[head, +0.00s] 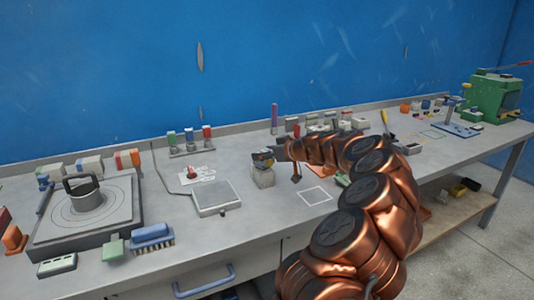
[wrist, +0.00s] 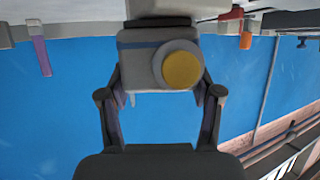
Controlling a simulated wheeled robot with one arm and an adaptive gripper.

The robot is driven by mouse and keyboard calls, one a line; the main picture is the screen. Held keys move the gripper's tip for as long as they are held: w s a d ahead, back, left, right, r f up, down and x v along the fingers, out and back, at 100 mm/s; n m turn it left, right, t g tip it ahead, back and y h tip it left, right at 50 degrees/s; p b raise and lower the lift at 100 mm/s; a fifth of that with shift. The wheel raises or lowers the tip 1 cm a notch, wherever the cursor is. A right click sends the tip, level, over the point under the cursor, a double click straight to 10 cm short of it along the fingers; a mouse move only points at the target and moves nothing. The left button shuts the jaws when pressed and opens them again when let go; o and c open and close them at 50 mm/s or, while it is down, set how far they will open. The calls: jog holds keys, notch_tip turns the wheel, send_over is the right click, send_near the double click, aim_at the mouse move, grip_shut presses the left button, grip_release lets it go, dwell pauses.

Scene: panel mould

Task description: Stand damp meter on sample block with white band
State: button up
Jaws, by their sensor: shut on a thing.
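My gripper (wrist: 160,88) is shut on a grey boxy thing with a round yellow face, which I take to be the damp meter (wrist: 140,68). A finger lies on either side of it. In the head view my gripper (head: 277,153) is over the middle of the bench, and the meter's yellow spot (head: 267,162) shows at its end. A pale grey block (head: 263,178) is directly below the meter; whether they touch I cannot tell. In the wrist view a dark edge (wrist: 158,7) borders the meter. No white band can be made out on the block.
A flat grey scale (head: 216,198) is left of the block, with a white outlined square (head: 315,196) to the right. A round mould (head: 88,205), a blue brush (head: 151,238) and several small blocks stand farther left. A green machine (head: 492,97) is far right.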

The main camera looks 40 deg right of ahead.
jog(key=shift+f, duration=0.1)
jog(key=o, duration=1.5)
jog(key=shift+c, duration=0.2)
